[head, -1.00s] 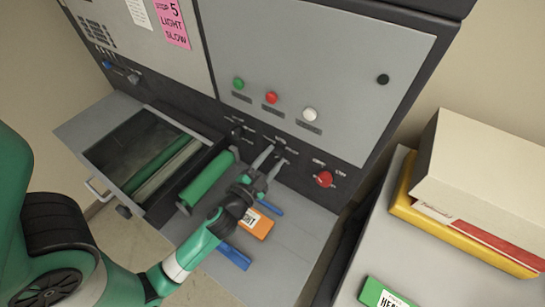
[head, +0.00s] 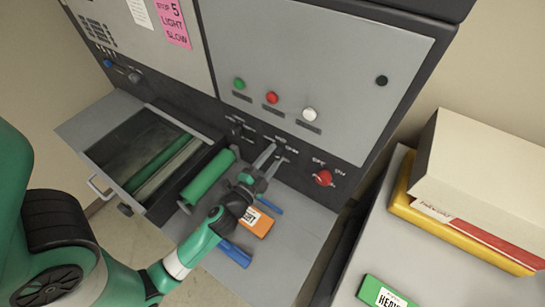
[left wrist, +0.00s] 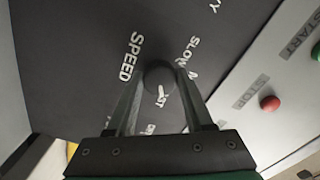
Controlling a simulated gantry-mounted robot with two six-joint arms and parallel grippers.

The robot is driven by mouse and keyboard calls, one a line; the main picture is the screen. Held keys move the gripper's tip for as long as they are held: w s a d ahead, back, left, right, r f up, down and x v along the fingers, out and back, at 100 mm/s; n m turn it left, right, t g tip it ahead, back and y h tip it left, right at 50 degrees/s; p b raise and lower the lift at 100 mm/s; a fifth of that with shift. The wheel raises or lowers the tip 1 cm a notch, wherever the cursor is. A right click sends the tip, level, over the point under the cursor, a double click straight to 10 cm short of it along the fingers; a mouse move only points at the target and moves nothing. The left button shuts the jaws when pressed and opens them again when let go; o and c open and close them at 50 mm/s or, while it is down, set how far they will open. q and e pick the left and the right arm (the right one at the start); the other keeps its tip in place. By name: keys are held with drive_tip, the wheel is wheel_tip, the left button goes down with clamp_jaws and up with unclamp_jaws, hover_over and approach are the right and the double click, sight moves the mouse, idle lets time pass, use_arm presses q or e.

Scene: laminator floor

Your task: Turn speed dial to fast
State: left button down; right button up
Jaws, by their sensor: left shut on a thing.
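The speed dial (left wrist: 158,76) is a small dark round knob on the dark panel, seen in the left wrist view between my fingertips. The word SPEED is printed to its left and SLOW to its upper right. White lettering just below it is partly hidden, and I cannot tell exactly where the dial points. My left gripper (head: 273,152) is shut on the dial at the machine's lower dark strip. In the head view its fingers cover the dial. My right gripper is not in view.
A red knob (head: 323,178) sits to the right on the same strip. Green, red and white buttons are above. Below are an orange box (head: 258,223), a blue item (head: 234,255) and a green roller (head: 207,178). Stacked boxes (head: 480,175) stand at right.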

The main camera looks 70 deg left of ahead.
use_arm(q)
drive_tip(key=shift+c, duration=1.4)
unclamp_jaws()
drive_tip(key=b+v, duration=0.5)
drive_tip(key=v, duration=0.6)
drive_tip(key=shift+s+d+b, duration=0.15)
drive_tip(key=shift+s+b, duration=0.1)
drive_tip(key=shift+b, duration=0.05)
